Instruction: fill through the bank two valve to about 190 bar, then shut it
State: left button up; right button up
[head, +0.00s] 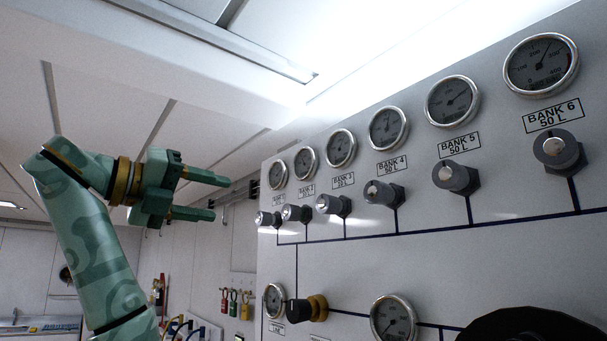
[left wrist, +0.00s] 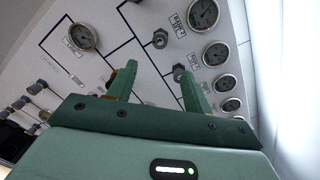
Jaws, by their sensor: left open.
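The bank two valve (head: 297,213) is a grey knob with a pale face, second from the left in the row on the panel (head: 430,255). Its label (head: 307,188) and small round gauge (head: 305,163) are above it; the needle is too small to read. My left gripper (head: 218,198) is open and empty, left of the row and apart from the valve, its fingers pointing right towards the panel. In the left wrist view the open fingers (left wrist: 160,72) face the panel, with a knob (left wrist: 179,73) near one fingertip; I cannot tell which bank it is. My right gripper is not in view.
Knobs for the other banks, such as bank three (head: 334,205), stand close beside it. Below are a black knob with a brass collar (head: 307,308) and a larger gauge (head: 394,318). A dark round shape (head: 530,325) fills the lower right. Coloured padlocks (head: 233,303) hang behind.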

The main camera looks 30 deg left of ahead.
pick_arm(q)
jog(key=m+p, duration=0.6)
jog(key=p, duration=0.8)
send_near(286, 213)
jog(key=x, duration=0.8)
jog(key=shift+w+d+r, duration=0.15)
jog(key=shift+w+r, duration=0.05)
jog(key=shift+r, duration=0.05)
jog(key=shift+w+d+f+p, duration=0.1)
jog(key=shift+w+f+p, duration=0.15)
jog(key=shift+w, duration=0.35)
jog(key=shift+c, duration=0.3)
jog(key=shift+s, duration=0.1)
jog(key=c, duration=0.9)
